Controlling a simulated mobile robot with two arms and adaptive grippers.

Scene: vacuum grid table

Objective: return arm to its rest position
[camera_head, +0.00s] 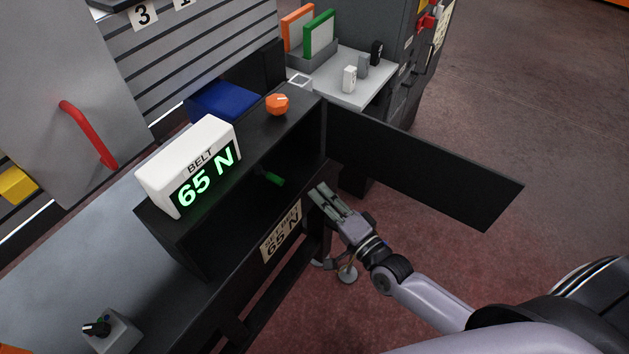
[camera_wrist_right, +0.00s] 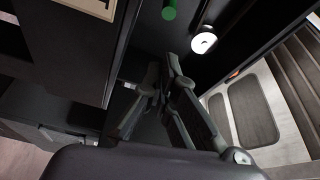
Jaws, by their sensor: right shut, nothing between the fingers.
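My right gripper (camera_head: 327,201) is at the front of the open black cabinet (camera_head: 192,236), just below and right of the green-handled part inside. Its fingers are shut and empty; they also show in the right wrist view (camera_wrist_right: 164,80). The right arm comes in from the lower right. The green knob (camera_head: 273,179) sits inside the cabinet opening, apart from the fingers, and shows at the top of the right wrist view (camera_wrist_right: 169,10). My left gripper is not in either view.
The open black door (camera_head: 425,178) sticks out to the right above my forearm. A display (camera_head: 190,166) reading "65 N" and an orange knob (camera_head: 277,104) are on the cabinet top. A small switch box (camera_head: 111,331) stands lower left. Floor (camera_head: 560,150) at right is clear.

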